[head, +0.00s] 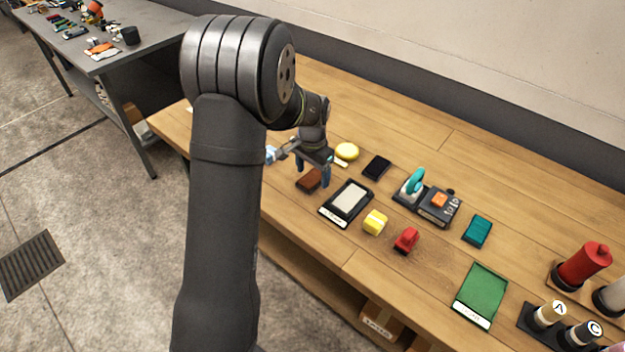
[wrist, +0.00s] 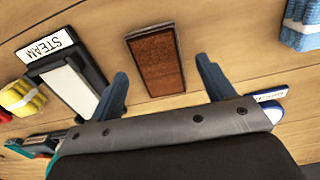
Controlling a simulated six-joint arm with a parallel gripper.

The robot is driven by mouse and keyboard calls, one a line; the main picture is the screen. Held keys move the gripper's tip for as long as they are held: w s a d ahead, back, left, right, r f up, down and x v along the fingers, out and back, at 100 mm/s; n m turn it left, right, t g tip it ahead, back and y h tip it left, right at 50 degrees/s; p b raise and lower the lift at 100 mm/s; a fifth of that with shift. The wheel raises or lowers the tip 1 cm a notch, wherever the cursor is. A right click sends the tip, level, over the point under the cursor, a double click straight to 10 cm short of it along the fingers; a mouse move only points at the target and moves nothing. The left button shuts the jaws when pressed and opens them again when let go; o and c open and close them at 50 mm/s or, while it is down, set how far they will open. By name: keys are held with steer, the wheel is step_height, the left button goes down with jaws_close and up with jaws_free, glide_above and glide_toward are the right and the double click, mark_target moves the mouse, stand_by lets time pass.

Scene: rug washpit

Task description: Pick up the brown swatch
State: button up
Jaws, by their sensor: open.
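The brown swatch (head: 309,180) is a small reddish-brown block lying flat on the wooden bench in the head view, partly behind my gripper (head: 312,172). In the wrist view the brown swatch (wrist: 155,60) shows whole, with a dark edge. My gripper (wrist: 162,82) is open and empty. Its two blue fingers stand apart, one on each side of the swatch in the picture, with gaps to both. The fingers appear to be above the bench; the exact height is hard to tell.
A dark tray labelled STEAM (wrist: 75,75) with a pale pad lies close beside the swatch. A yellow bundle (head: 375,222), red item (head: 406,240), yellow round item (head: 347,151) and black block (head: 376,167) are nearby. A green tray (head: 482,292) lies farther right.

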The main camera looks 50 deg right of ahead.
steer(key=shift+f, duration=0.5)
steer(key=c, duration=1.1)
steer(key=shift+o, duration=0.2)
steer(key=shift+r, duration=0.15)
